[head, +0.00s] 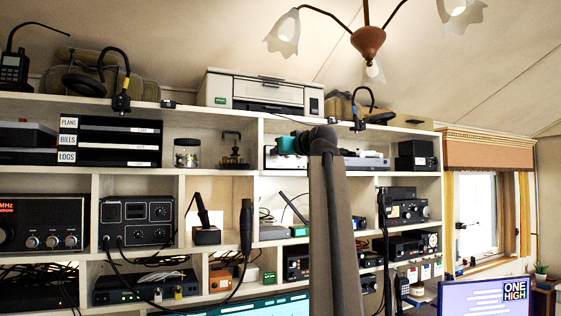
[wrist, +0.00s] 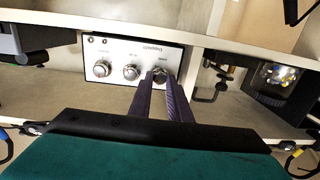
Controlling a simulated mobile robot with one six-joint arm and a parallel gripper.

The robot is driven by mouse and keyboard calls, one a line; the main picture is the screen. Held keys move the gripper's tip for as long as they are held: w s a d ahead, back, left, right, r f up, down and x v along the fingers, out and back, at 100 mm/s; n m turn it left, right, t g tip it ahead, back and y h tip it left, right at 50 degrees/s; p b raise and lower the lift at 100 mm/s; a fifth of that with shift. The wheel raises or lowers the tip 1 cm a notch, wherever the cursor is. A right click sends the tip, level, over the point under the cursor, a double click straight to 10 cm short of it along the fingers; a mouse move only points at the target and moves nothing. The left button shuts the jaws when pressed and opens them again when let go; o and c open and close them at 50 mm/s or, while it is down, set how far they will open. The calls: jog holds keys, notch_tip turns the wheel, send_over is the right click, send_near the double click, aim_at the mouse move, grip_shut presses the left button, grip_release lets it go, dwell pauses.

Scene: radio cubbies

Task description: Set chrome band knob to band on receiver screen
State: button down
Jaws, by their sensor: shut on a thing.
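In the wrist view a pale control panel (wrist: 110,58), its lettering upside down, carries three knobs in a row. My gripper (wrist: 161,82) is shut on the rightmost, dark-and-chrome knob (wrist: 160,74); its pointer direction cannot be read. The middle chrome knob (wrist: 131,71) and left chrome knob (wrist: 101,69) stand free. In the head view my teal gripper body (head: 289,144) is at the upper middle shelf, in front of a pale unit (head: 272,158) whose knobs I cannot see there.
Shelf boards lie close above and below the panel. A clear jar (wrist: 278,75) and a dark clamp-like item (wrist: 212,86) stand in the neighbouring cubby. Several radios fill the other cubbies, including a black radio (head: 403,207). A lamp (head: 368,42) hangs overhead.

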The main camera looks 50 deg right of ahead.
jog(key=shift+f+n+b, duration=0.1)
jog(key=shift+n+b, duration=0.35)
jog(key=shift+n, duration=0.15)
jog(key=c, duration=1.6)
grip_release()
jog(key=shift+c, duration=0.2)
jog(key=shift+s, duration=0.15)
jog(key=p+v, duration=1.2)
jog(key=v, duration=0.1)
jog(key=shift+s+a, duration=0.2)
jog(key=shift+a, duration=0.05)
